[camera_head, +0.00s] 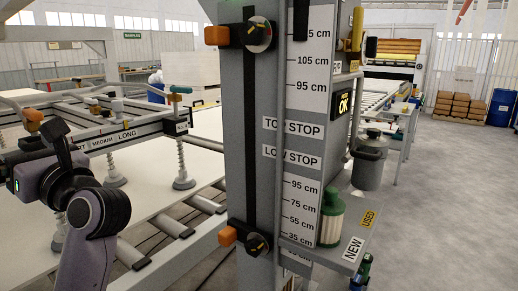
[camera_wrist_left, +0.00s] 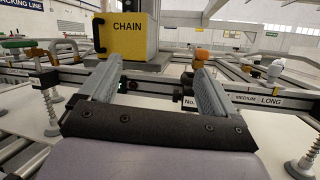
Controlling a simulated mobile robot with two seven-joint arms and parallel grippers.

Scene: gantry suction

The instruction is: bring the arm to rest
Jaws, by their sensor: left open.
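My left arm (camera_head: 85,235) enters the head view at the lower left, bent, with its grey-purple wrist beside the suction frame (camera_head: 120,135). My left gripper (camera_wrist_left: 158,85) shows in the left wrist view with its two grey fingers spread wide apart. Nothing is between the fingers. Beyond them are a yellow box marked CHAIN (camera_wrist_left: 130,37) and the rails of the suction frame. I cannot tell from these views whether a finger touches a rail. My right gripper is not in view.
A grey column with a height scale (camera_head: 255,130) stands in the middle, carrying black knobs and orange stops. A shelf (camera_head: 345,230) holds a green-topped canister (camera_head: 330,218). White board (camera_head: 100,205) lies under suction cups (camera_head: 183,183). Floor (camera_head: 440,220) at right is open.

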